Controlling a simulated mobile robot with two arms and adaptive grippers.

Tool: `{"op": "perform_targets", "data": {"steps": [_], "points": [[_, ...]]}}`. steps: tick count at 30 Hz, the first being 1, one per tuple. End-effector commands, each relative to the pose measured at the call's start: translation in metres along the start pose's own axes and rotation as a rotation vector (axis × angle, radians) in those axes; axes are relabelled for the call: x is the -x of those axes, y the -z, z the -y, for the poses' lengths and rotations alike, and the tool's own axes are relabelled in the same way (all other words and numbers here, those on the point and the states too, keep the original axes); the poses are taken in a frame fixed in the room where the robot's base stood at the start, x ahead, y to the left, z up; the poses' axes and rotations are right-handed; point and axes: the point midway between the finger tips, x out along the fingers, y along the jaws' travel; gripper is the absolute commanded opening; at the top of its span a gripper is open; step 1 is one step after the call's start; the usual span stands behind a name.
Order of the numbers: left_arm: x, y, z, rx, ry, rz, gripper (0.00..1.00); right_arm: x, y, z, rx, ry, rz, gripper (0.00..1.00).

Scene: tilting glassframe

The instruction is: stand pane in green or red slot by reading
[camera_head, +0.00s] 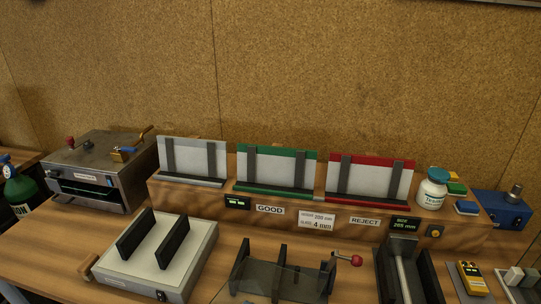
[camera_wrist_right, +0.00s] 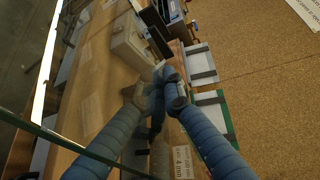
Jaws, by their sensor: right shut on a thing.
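In the head view the green slot (camera_head: 275,191) stands on the wooden ledge, between a grey slot (camera_head: 192,181) and the red slot (camera_head: 368,196). A GOOD label (camera_head: 270,209) is below the green one, a REJECT label (camera_head: 365,221) below the red one. A dark display (camera_head: 404,225) seems to read 265 mm. A clear glass pane (camera_head: 262,278) shows at the bottom edge, partly cut off. In the right wrist view my right gripper (camera_wrist_right: 157,88), with blue fingers, is shut on the pane, whose green edge (camera_wrist_right: 45,135) crosses the lower left. My left gripper is out of view.
A card (camera_head: 317,220) with small print shows 4 mm. A pale block with two black uprights (camera_head: 152,262) stands front left, a grey oven-like box (camera_head: 100,172) behind it. A dark channel (camera_head: 405,272), white bottle (camera_head: 432,188) and yellow meter (camera_head: 472,278) are at the right.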

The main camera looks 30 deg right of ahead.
Motion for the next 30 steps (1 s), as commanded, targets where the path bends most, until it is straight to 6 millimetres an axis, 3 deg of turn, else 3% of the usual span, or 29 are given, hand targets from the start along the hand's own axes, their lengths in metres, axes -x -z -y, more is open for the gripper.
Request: {"op": "perform_targets", "data": {"steps": [12, 30], "points": [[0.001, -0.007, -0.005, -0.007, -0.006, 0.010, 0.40, 0.001, -0.015, -0.012, 0.136, -0.159, 0.344, 0.00], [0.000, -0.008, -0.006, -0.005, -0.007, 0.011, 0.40, 0.009, -0.017, -0.022, 0.271, -0.276, 0.574, 0.00]]}}
